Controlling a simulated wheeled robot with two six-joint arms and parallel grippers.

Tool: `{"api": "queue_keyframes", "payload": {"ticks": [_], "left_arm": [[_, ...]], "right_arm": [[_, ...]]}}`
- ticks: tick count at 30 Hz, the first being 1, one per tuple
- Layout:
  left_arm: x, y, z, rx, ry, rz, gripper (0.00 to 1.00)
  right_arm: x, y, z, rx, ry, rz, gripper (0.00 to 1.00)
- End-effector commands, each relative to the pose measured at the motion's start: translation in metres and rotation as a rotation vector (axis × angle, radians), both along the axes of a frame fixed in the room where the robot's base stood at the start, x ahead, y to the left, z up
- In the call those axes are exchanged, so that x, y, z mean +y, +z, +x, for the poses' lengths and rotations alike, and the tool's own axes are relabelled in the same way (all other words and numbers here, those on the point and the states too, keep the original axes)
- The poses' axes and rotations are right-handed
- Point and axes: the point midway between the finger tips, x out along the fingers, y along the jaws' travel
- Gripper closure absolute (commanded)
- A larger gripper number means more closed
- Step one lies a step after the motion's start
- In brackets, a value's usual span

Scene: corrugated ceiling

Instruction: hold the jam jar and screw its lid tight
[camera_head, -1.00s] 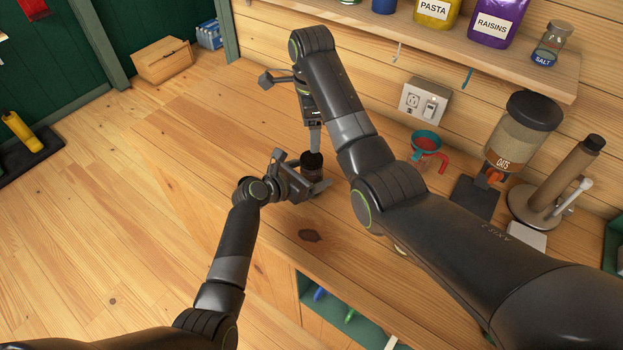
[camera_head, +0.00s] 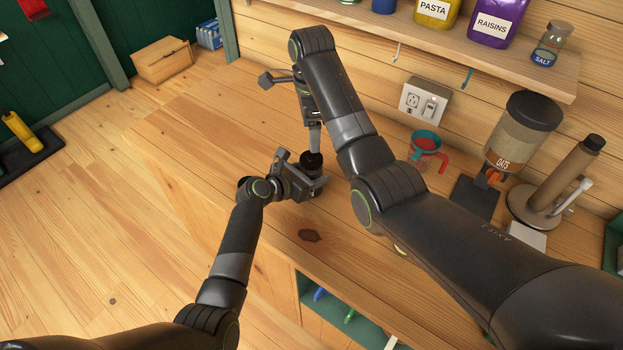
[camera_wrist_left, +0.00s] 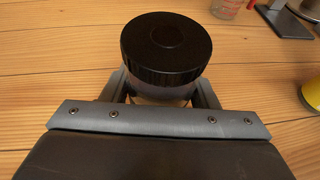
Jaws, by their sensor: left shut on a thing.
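The jam jar (camera_wrist_left: 160,94) stands upright on the wooden counter with its dark ribbed lid (camera_wrist_left: 166,48) on top. In the head view the lid (camera_head: 311,160) shows as a small dark disc, and the jar body is largely hidden by my left gripper. My left gripper (camera_head: 312,181) is low over the counter and shut on the jar body, below the lid. Its fingers show on both sides of the jar in the left wrist view. My right gripper (camera_head: 315,140) points down from above, its fingers just over the lid. Its finger gap cannot be made out.
Behind the right arm are a red measuring cup with a teal funnel (camera_head: 426,140), an oats dispenser (camera_head: 523,130) and a paper towel stand (camera_head: 555,180). A shelf (camera_head: 470,50) runs along the wall above. The counter (camera_head: 200,150) is clear to the left.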

Motion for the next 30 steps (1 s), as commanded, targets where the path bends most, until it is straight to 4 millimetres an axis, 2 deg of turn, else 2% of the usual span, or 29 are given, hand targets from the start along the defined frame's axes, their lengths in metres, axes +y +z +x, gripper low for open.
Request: {"api": "queue_keyframes", "payload": {"ticks": [1,3,7,10,30], "left_arm": [[0.0004,-0.0003,-0.0001,0.001,0.0,0.001,0.91],[0.0004,-0.0003,-0.0001,0.001,0.0,0.001,1.0],[0.0004,-0.0004,-0.0001,0.001,0.0,0.0,1.0],[0.0004,-0.0004,-0.0001,0.001,0.0,0.001,1.0],[0.0006,-0.0007,-0.0001,0.001,0.0,0.001,1.0]], "right_arm": [[0.0,0.0,0.0,0.0,0.0,0.0,0.36],[0.0,0.0,0.0,0.0,0.007,0.0,0.41],[0.0,0.0001,0.0,0.0,0.074,0.0,0.41],[0.0,0.0002,0.0,0.0,0.186,0.0,0.41],[0.0,0.0012,0.0002,0.0,1.288,0.001,0.41]]}}
